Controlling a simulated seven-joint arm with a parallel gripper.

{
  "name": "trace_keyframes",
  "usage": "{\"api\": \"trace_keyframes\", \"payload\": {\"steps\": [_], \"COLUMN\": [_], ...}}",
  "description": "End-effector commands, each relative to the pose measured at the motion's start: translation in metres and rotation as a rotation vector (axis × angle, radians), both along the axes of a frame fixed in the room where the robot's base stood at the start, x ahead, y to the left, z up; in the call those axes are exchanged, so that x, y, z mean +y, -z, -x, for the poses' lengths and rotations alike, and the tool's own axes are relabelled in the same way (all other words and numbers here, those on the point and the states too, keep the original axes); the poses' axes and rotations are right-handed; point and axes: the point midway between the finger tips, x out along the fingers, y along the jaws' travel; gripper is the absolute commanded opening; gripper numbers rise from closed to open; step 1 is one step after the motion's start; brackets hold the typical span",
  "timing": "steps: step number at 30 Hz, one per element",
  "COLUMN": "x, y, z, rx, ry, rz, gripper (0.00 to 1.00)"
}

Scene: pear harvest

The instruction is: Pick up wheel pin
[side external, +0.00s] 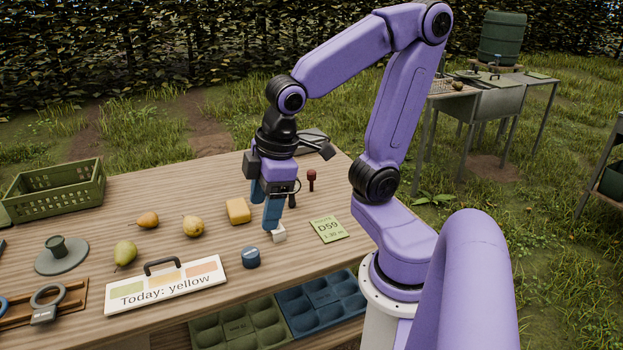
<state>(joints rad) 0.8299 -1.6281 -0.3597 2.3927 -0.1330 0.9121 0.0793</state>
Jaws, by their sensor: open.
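My gripper (263,215) points down over the right part of the wooden table, its two blue fingers apart. A small white block (279,233) sits at the tip of the nearer finger; I cannot tell whether they touch. A small upright red-topped piece with a dark lower part (311,177) stands right of and behind the gripper, clear of the fingers. It may be the wheel pin, but it is too small to be sure. A dark upright piece (292,198) shows just right of the fingers, partly hidden by the gripper.
A yellow sponge-like block (238,211), a blue round cap (251,257) and a green D59 card (329,230) lie around the gripper. Compartmented trays (281,317) sit below the front edge.

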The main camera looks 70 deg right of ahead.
Motion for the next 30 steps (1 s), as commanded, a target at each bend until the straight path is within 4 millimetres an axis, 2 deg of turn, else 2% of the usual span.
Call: {"api": "trace_keyframes", "payload": {"steps": [1, 6, 11, 15, 22, 30], "x": [-0.007, -0.039, -0.078, -0.118, -0.191, -0.275], "y": [0.002, 0.004, 0.004, 0.003, 0.001, -0.002], "z": [-0.015, -0.067, -0.107, -0.133, -0.158, -0.158], "rx": [-0.028, -0.146, -0.257, -0.346, -0.486, -0.632], "ry": [0.056, 0.233, 0.383, 0.504, 0.679, 0.854], "rz": [-0.006, -0.033, -0.047, -0.053, -0.055, -0.053], "gripper": [0.67, 0.67, 0.67, 0.67, 0.67, 0.67]}}
